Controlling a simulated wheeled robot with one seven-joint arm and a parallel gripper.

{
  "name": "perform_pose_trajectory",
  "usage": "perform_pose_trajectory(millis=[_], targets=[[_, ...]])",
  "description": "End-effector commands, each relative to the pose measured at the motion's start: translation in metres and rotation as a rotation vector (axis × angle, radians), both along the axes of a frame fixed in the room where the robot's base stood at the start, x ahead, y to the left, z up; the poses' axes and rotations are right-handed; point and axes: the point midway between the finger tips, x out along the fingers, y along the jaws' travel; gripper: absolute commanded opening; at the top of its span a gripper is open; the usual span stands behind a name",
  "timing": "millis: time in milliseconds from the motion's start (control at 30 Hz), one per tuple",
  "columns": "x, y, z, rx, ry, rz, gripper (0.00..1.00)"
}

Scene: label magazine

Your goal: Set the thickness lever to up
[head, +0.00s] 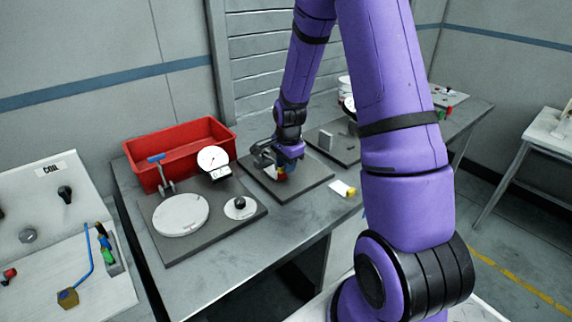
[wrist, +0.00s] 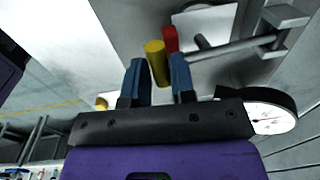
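In the wrist view a short yellow cylinder (wrist: 155,64) stands between the two blue fingertips of my gripper (wrist: 158,78). A narrow gap shows on its right side, so my gripper looks open around it. A red cylinder (wrist: 170,40) is just beyond the yellow one, near a grey rod (wrist: 235,48) reaching to a block at the upper right. In the head view my gripper (head: 282,160) is low over the middle dark plate (head: 312,183), with red and yellow showing beneath it. I cannot tell which part is the thickness lever; the arm hides much of this station.
A white dial (wrist: 268,117) is close to my gripper's right side in the wrist view. A small yellow-and-white item (head: 342,189) lies right.

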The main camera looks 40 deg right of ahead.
Motion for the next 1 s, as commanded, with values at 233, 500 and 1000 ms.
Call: perform_pose_trajectory(millis=[233, 500, 1000], targets=[[0.0, 0.0, 0.0, 0.0, 0.0, 0.0, 0.0], [0.002, 0.0, 0.006, -0.002, 0.037, 0.002, 0.0], [0.017, 0.001, 0.046, -0.015, 0.388, 0.003, 0.0]])
